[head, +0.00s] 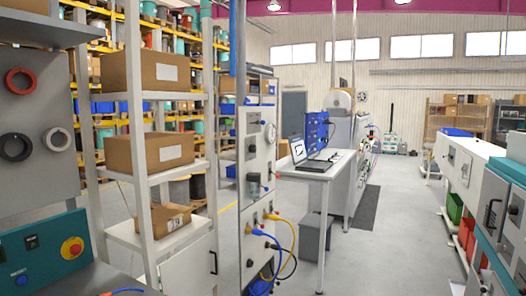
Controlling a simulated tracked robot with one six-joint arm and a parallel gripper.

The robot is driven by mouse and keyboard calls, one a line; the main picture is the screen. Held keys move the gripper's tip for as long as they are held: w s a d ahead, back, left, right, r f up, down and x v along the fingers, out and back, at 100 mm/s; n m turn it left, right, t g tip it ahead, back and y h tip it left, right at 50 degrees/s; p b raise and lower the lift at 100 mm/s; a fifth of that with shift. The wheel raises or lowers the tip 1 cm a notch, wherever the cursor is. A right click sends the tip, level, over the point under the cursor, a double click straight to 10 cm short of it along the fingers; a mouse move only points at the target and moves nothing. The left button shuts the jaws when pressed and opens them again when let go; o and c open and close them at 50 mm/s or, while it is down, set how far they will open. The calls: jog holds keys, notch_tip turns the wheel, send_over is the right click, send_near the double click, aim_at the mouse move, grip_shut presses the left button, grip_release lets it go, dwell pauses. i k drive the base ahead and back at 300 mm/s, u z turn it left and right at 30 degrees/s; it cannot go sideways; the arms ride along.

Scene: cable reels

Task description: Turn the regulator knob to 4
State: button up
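A tall narrow grey panel (246,205) stands near the middle of the head view. It carries a round white gauge (270,132) on its upper part. Below the gauge is a small fitting (253,185) that may be the regulator; it is too small to make out a knob or any numbers. On the lower part, a blue plug (258,232) and yellow connectors (272,217) join cables that hang down to the floor. My gripper is not in view, so its state does not show.
A grey shelf rack with cardboard boxes (160,152) stands left of the panel. A white table (318,168) with a laptop (308,152) stands right of it. Near left is a teal control box (40,255) with a red-yellow switch. Open floor (385,240) lies right of centre, beside a right-hand bench.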

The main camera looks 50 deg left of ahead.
aim_at(252, 148)
jog(key=u, duration=0.4)
jog(key=i, duration=1.1)
jog(key=u, duration=0.65)
jog(key=i, duration=0.7)
jog(key=u, duration=0.5)
jog(key=i, duration=0.75)
jog(key=u, duration=0.75)
jog(key=i, duration=0.6)
jog(key=u, duration=0.95)
jog(key=i, duration=0.65)
jog(key=u, duration=0.35)
